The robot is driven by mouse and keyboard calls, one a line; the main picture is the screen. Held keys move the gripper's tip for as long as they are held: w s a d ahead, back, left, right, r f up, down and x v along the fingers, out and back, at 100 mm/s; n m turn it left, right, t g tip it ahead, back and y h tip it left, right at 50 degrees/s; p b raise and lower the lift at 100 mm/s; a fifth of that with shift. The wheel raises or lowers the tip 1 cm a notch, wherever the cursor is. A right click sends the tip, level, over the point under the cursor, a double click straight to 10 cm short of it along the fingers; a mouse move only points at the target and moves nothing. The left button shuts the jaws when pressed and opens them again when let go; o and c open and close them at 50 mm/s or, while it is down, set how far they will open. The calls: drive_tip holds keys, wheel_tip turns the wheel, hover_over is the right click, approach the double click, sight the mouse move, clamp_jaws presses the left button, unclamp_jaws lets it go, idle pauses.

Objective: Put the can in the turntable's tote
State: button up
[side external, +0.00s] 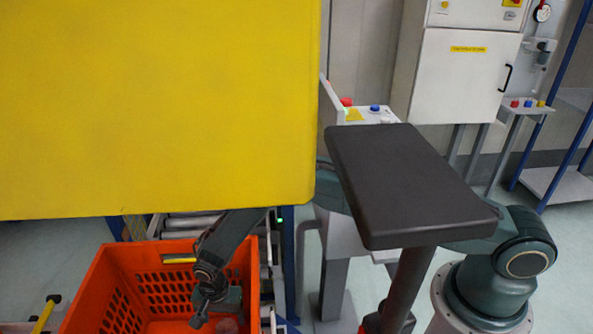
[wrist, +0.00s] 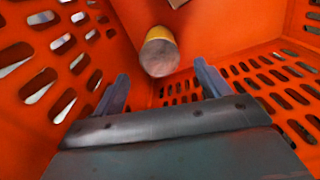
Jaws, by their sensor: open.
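The can (wrist: 160,52) lies in the orange tote (wrist: 240,32) in the wrist view, with its dull metal end towards me and a strip of yellow side showing. My gripper (wrist: 161,72) is open, its two fingers either side of the can's near end in the picture; I cannot tell how far the can is beyond them. In the side view my gripper (side external: 214,312) reaches down inside the orange tote (side external: 105,265). A pale object at its tip there is too unclear to name. I see no turntable I can identify.
A large yellow panel (side external: 160,100) blocks the upper left of the side view. A dark slab (side external: 400,180) on a post stands in front of my arm. A roller conveyor (side external: 190,222) is behind the tote. A brown item (wrist: 177,3) shows at the wrist view's top edge.

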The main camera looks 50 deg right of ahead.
drive_tip(key=shift+r, duration=0.45)
drive_tip(key=shift+r, duration=0.15)
drive_tip(key=shift+w+d+r, duration=0.1)
drive_tip(key=shift+w+r, duration=0.05)
drive_tip(key=shift+r, duration=0.1)
drive_tip(key=d+r+n+t+h, duration=0.1)
drive_tip(key=d+r+n, duration=0.3)
drive_tip(key=r, duration=0.9)
drive_tip(key=d+r+n, duration=0.1)
drive_tip(key=d+r, duration=0.6)
drive_tip(key=r, duration=0.6)
drive_tip(key=s+d+r+t, duration=0.2)
drive_tip(key=s+d+r, duration=0.65)
drive_tip(key=r, duration=0.45)
drive_tip(key=s+d+r+n+t, duration=0.1)
drive_tip(key=s+r+n, duration=0.2)
drive_tip(key=s, duration=0.7)
drive_tip(key=s+d+r+n+t+y, duration=0.1)
drive_tip(key=s+r, duration=0.3)
drive_tip(key=s, duration=0.7)
drive_tip(key=shift+s+d+n+t, duration=0.2)
drive_tip(key=shift+d+n+t, duration=0.1)
drive_tip(key=shift+d+n, duration=0.55)
